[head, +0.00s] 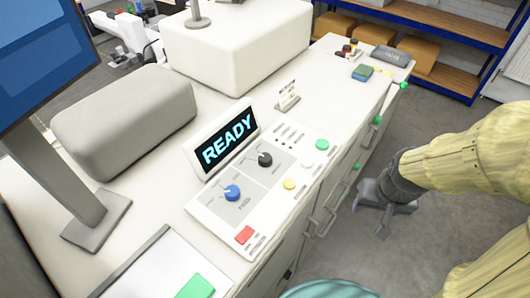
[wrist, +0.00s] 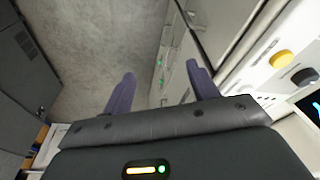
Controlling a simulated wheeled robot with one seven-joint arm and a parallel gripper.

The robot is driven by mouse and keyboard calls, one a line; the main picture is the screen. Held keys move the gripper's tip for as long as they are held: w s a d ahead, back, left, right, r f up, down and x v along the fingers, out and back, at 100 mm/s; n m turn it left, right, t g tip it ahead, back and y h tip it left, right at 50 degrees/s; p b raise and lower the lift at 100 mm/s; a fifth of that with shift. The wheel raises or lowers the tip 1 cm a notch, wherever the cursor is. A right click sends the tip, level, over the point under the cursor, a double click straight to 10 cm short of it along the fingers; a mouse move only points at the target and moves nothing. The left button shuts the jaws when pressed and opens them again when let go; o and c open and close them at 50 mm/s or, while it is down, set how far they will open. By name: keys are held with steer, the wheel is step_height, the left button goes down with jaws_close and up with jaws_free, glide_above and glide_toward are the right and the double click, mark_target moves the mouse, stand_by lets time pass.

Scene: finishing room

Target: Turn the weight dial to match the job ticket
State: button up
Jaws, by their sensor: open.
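The control panel (head: 213,212) on the counter has a blue dial (head: 232,193) and a black dial (head: 265,159). Their labels are too small to read, so I cannot tell which is the weight dial. The screen (head: 229,140) reads READY. A small white card on a stand (head: 288,95), perhaps the job ticket, stands behind the panel; its print is unreadable. My gripper (head: 370,218) is open and empty, off the counter's front side, right of the panel and apart from it. In the wrist view, my gripper (wrist: 160,80) points toward floor and drawer fronts.
Red (head: 244,235), yellow (head: 290,184), white (head: 308,172) and green (head: 322,144) buttons surround the dials. Drawer handles (head: 325,222) project from the counter's front. A monitor (head: 42,55) stands at left. Grey floor (head: 435,235) is clear beside the counter.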

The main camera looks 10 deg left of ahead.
steer(key=w+a+r+n+g, duration=0.1)
steer(key=w+a+r+n, duration=0.35)
steer(key=w+a, duration=0.6)
step_height(320, 180, up, 10)
steer(key=f+n+g, duration=0.1)
steer(key=n+g, duration=0.1)
steer(key=n, duration=0.2)
glide_above(265, 157)
steer(key=shift+r, duration=0.2)
step_height(265, 157, down, 17)
steer(key=shift+f+p, duration=0.2)
steer(key=shift+p, duration=1)
steer(key=shift+c, duration=0.5)
